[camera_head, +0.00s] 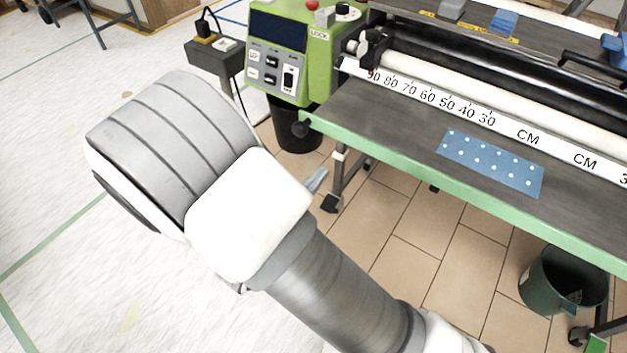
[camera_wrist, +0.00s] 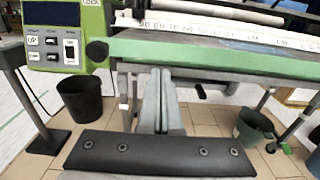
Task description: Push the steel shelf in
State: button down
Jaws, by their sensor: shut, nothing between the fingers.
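The steel shelf (camera_head: 400,130) is the dark grey flat surface with a green front edge, on the wallpaper paster. It stands out in front of the white centimetre scale. Its green edge also shows across the wrist view (camera_wrist: 215,52). My gripper (camera_wrist: 160,75) is shut and empty, its fingers pointing at the green edge from the front. In the head view the fingertips (camera_head: 319,178) show beside my arm, in front of the shelf's left end. I cannot tell whether they touch the edge. Most of the gripper is hidden behind my arm in the head view.
A green control box (camera_head: 287,50) stands left of the shelf. A blue dotted pad (camera_head: 492,162) lies on the shelf. A black bin (camera_head: 297,128) and a dark green bucket (camera_head: 562,280) stand on the tiles. The floor at the left is clear.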

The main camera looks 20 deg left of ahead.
aim_at(383, 100)
jog(key=b+x, duration=0.2)
jog(key=x, duration=0.8)
jog(key=shift+w+d, duration=0.1)
jog(key=shift+w, duration=0.1)
jog(key=shift+w, duration=0.1)
jog(key=x, duration=1.8)
jog(key=shift+w+d+f, duration=0.1)
jog(key=shift+w+d, duration=0.05)
jog(key=shift+w, duration=0.35)
jog(key=shift+w+d, duration=0.1)
jog(key=shift+w, duration=0.05)
jog(key=shift+r, duration=0.25)
